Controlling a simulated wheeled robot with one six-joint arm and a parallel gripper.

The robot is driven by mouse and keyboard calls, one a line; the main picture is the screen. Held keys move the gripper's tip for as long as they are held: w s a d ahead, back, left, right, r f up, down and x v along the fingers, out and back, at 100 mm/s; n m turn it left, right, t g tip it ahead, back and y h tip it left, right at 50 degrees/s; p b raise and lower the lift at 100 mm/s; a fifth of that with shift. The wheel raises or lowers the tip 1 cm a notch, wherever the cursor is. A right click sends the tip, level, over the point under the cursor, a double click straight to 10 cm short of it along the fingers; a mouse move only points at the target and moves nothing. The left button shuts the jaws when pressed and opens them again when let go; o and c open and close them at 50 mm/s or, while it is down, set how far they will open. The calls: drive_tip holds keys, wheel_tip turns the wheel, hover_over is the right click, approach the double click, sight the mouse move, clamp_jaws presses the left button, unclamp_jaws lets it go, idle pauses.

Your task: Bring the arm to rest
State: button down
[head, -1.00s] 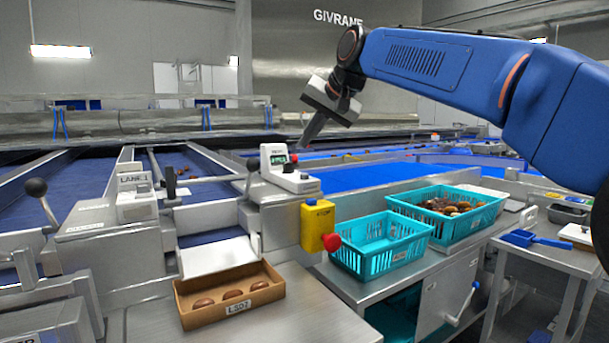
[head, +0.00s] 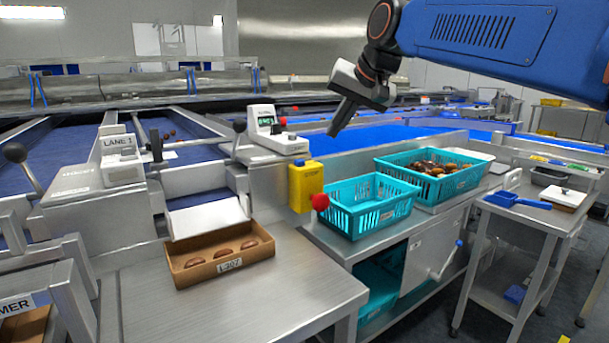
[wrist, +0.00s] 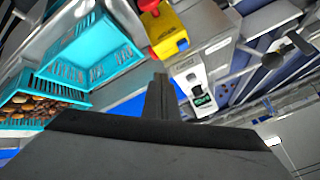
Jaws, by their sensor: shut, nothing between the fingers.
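My gripper (head: 342,117) hangs in the air from my blue arm, in the upper middle of the head view. Its fingers point down and a little left, above the line beside the small white display unit. In the wrist view the fingers (wrist: 158,98) are together with nothing between them. The gripper touches nothing that I can see.
A teal basket (head: 341,212) looks empty; a second teal basket (head: 405,192) holds dates. A yellow stop box (head: 302,187) with a red button stands left of them. A cardboard tray (head: 187,281) holds three dates. A side table (head: 535,212) carries a blue scoop.

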drive_tip(key=s+d+f+h, duration=0.1)
drive_tip(key=s+d+f, duration=0.6)
drive_tip(key=s+f, duration=0.3)
drive_tip(key=s+d+f+g+h, duration=0.1)
drive_tip(key=s+d+f+h, duration=0.1)
drive_tip(key=s+d+f, duration=0.5)
drive_tip(key=s+d+f+n+g+h, duration=0.1)
drive_tip(key=s+d+f, duration=0.7)
drive_tip(key=s+f, duration=0.7)
wheel_tip(320, 180, down, 3)
drive_tip(key=shift+s+f, duration=0.2)
drive_tip(key=shift+s, duration=0.05)
